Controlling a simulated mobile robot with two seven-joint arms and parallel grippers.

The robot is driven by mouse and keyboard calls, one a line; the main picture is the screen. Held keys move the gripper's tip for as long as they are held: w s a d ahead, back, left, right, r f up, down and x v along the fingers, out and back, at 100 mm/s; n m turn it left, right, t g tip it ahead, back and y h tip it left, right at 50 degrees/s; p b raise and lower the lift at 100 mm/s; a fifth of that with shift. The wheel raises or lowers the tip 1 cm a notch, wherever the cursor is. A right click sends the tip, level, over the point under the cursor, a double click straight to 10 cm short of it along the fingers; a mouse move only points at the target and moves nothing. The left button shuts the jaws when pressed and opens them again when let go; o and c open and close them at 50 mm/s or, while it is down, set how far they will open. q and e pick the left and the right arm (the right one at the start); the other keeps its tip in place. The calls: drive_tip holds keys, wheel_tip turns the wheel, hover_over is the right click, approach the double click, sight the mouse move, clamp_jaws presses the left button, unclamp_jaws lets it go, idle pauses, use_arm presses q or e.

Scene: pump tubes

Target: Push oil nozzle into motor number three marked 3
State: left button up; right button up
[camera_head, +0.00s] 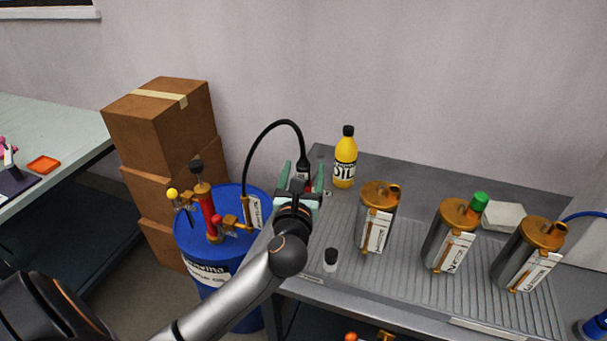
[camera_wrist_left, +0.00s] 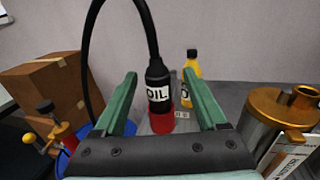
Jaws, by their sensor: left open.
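The oil nozzle (camera_wrist_left: 158,88) is black with a white OIL label and stands upright in a red holder (camera_wrist_left: 161,121); a black hose runs from its top. In the head view the nozzle (camera_head: 303,168) is partly hidden by my left gripper (camera_head: 303,177). My left gripper is open, with its green fingers on either side of the nozzle in the wrist view. Three silver motors with gold lids stand on the bench: left (camera_head: 377,216), middle (camera_head: 450,236) and right (camera_head: 527,255). Their label numbers are hard to read. My right gripper is not in view.
A blue oil drum (camera_head: 200,262) with a red pump (camera_head: 209,212) stands left of the grey bench (camera_head: 400,290). A yellow oil bottle (camera_head: 345,160) stands behind the left motor. A small white-and-black container (camera_head: 330,260) is near the front.

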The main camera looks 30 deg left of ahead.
use_arm(q)
drive_tip(key=x, duration=0.5)
drive_tip(key=shift+s+a, duration=0.1)
clamp_jaws()
idle(0.4)
drive_tip(key=shift+r, duration=0.1)
